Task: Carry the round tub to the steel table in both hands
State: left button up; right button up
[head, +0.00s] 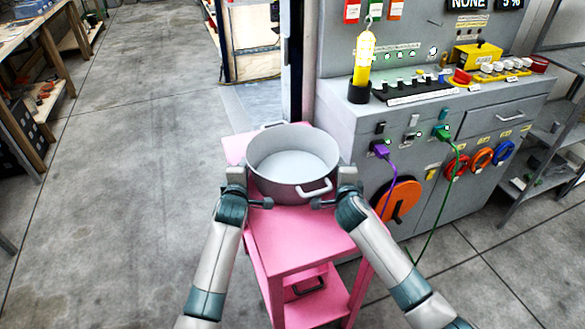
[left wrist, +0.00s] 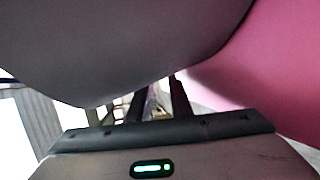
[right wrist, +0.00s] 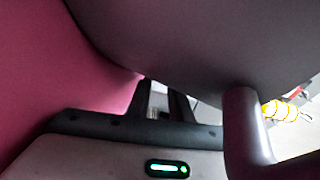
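The round grey tub (head: 292,165) stands upright on a pink stand (head: 290,245). It looks empty and has a loop handle at its near right and another at its far left. My left gripper (head: 236,180) is at the tub's left side, and my right gripper (head: 346,180) is at its right side, beyond the near handle. In the left wrist view the tub wall (left wrist: 110,45) fills the top. In the right wrist view the wall (right wrist: 190,40) and a handle (right wrist: 243,130) show close up. Both grippers' fingers are apart with nothing seen between them. Contact with the tub is unclear.
A grey control cabinet (head: 450,130) with plugs, cables and an orange reel stands close right of the stand. A metal-framed shelf or table (head: 560,135) is at the far right; I cannot tell if it is the steel table. Wooden-topped benches (head: 25,30) line the left. The floor (head: 130,150) between is clear.

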pick_arm(q)
jog(key=shift+d, duration=0.55)
pick_arm(e)
jog(key=shift+a, duration=0.55)
